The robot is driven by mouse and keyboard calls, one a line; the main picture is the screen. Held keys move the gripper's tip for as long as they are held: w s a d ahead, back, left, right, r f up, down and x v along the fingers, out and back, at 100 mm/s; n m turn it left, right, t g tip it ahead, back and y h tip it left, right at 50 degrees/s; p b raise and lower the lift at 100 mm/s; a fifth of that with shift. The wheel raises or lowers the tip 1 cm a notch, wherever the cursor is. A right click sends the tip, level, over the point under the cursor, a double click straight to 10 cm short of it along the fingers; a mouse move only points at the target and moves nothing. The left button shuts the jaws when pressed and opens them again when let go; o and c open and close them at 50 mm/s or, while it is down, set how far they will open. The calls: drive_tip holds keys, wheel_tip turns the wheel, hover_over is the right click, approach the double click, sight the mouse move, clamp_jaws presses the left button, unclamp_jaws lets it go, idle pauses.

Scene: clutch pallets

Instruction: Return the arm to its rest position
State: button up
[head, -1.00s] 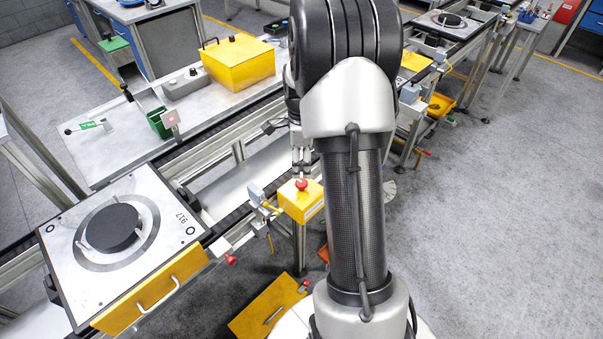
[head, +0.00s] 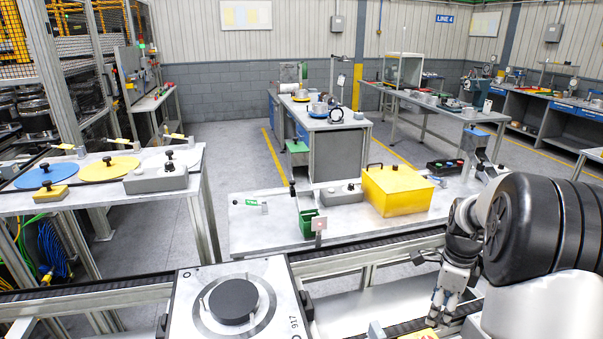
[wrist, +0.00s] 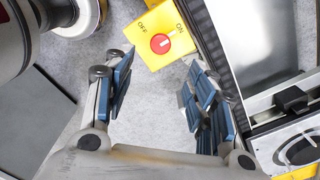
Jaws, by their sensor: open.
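My gripper (head: 446,304) hangs at the lower right of the head view, fingers pointing down beside the conveyor rail. In the wrist view my gripper (wrist: 155,100) is open, its blue-padded fingers well apart with nothing between them. Beyond the fingertips is a yellow switch box (wrist: 160,36) with a red knob marked OFF and ON; it is apart from the fingers. Only a bit of the yellow box (head: 420,334) shows at the bottom of the head view. My arm stands bent at the right of the head view.
A pallet (head: 190,308) with a black disc (head: 234,301) sits on the conveyor at left of my gripper. Behind the conveyor is a bench (head: 265,237) with a yellow case (head: 398,190) and a green bin (head: 308,222). A table with coloured discs (head: 109,168) stands at left.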

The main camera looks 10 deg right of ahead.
drive_tip(key=s+a+r+n+t+b, duration=0.1)
drive_tip(key=s+a+r+n, duration=0.3)
drive_tip(key=a+r+n, duration=0.4)
drive_tip(key=s+a+r+n+t, duration=0.1)
drive_tip(key=s+a+r+n, duration=0.35)
drive_tip(key=a, duration=0.45)
drive_tip(key=s+a+n+t+b, duration=0.1)
drive_tip(key=s+a+n+t, duration=0.1)
drive_tip(key=s+a+n, duration=0.7)
drive_tip(key=s+n, duration=0.3)
drive_tip(key=n, duration=0.1)
drive_tip(key=shift+a+f+t, duration=0.2)
drive_tip(key=shift+a+t, duration=0.05)
drive_tip(key=shift+t, duration=0.05)
drive_tip(key=shift+w+n, duration=0.1)
drive_tip(key=shift+n, duration=0.15)
drive_tip(key=shift+c, duration=0.5)
